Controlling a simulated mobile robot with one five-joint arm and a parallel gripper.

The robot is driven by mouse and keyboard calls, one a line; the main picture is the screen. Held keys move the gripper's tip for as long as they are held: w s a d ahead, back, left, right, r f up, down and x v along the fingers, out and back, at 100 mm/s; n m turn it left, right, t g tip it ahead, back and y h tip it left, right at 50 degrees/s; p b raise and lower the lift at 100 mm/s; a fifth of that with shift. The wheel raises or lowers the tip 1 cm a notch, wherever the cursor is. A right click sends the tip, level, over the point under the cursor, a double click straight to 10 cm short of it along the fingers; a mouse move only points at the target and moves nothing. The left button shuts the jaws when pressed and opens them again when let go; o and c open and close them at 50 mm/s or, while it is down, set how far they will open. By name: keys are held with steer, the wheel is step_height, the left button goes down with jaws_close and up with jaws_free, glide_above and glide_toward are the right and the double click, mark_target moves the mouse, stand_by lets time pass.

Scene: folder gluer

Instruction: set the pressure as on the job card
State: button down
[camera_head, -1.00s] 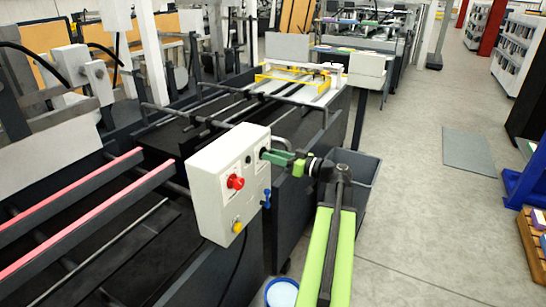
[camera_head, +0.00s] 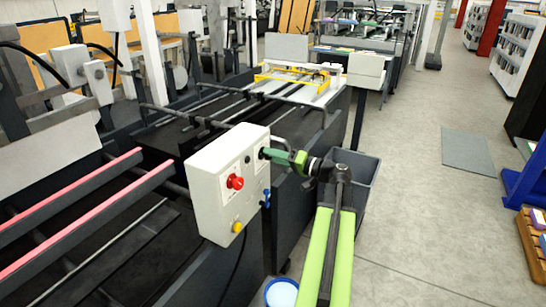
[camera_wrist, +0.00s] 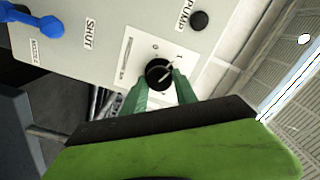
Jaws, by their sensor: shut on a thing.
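My gripper (camera_head: 277,156) is at the right side of the pale control box (camera_head: 212,190) in the head view. In the wrist view its green fingers (camera_wrist: 161,90) are shut on a round black knob (camera_wrist: 158,71) with a light pointer line. The knob sits on a white plate with small marks, too small to read fully. The pointer slants toward the upper right of the picture. No job card can be made out.
A black button (camera_wrist: 199,20) labelled PUMP and a blue lever (camera_wrist: 45,25) near the word SHUT share the panel. The box's front has a red knob (camera_head: 235,182) and a yellow button (camera_head: 237,227). A blue-rimmed bucket (camera_head: 281,293) stands below. Open floor lies right.

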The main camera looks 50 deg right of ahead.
steer(key=shift+m, duration=0.4)
steer(key=c, duration=1)
jaws_free()
steer(key=shift+s, duration=0.1)
steer(key=v, duration=1.7)
steer(key=shift+s, duration=0.15)
steer(key=shift+f, duration=0.1)
